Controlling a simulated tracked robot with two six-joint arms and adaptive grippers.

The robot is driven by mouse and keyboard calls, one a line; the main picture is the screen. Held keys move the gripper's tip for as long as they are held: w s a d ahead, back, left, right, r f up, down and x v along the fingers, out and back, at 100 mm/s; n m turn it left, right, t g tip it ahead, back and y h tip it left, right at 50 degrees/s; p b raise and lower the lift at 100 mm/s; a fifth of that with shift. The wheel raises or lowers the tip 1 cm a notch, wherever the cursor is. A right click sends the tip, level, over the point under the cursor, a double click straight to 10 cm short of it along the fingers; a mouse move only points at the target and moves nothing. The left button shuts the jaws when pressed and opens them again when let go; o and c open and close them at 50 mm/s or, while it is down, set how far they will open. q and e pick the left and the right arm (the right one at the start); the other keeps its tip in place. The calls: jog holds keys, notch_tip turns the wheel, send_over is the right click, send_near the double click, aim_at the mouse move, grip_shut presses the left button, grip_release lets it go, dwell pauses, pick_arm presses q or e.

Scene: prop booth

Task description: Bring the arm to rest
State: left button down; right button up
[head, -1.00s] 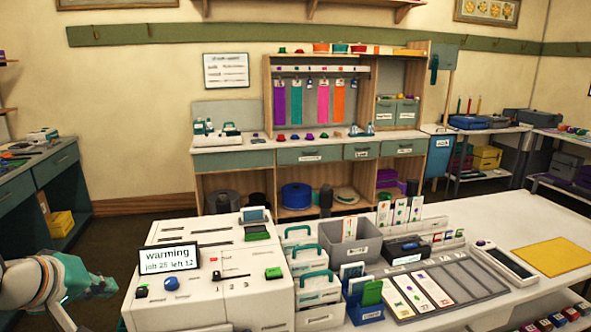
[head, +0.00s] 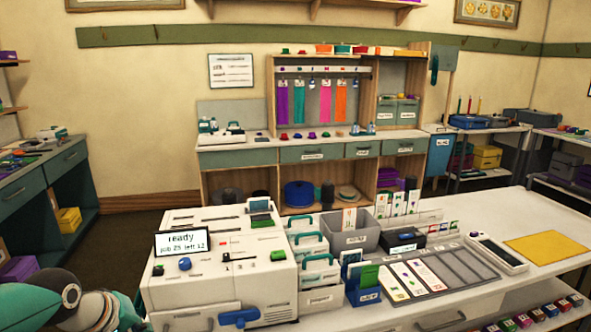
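My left arm shows in the head view at the lower left corner, as teal, black and white links beside the printer-like white machine (head: 230,222). Its fingers cannot be made out; the arm runs off the bottom edge. My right arm and gripper are not in view. The machine's small display (head: 182,242) reads "ready", with "job 25 left 12" below it. A blue handle (head: 239,317) sits on the machine's front, close to the bottom edge.
A white table (head: 560,238) carries white drawer boxes (head: 318,270), a grey bin (head: 350,238), a grey card tray (head: 455,268) and a yellow sheet (head: 546,248). Side benches (head: 40,185) stand at the left. Open floor (head: 130,235) lies behind the arm.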

pick_arm(q)
jog(key=s+d+f+m+g+h, duration=0.1)
jog(key=s+d+f+g, duration=0.25)
jog(key=f, duration=0.85)
jog(key=s+d+f+g+h, duration=0.15)
jog(key=s+d+f, duration=0.3)
jog(key=f, duration=0.75)
jog(key=s+d+f+m, duration=0.4)
jog(key=s+d+f, duration=0.4)
jog(key=s+f, duration=0.5)
jog(key=shift+d+f+m+g, duration=0.2)
jog(key=shift+m+g, duration=0.1)
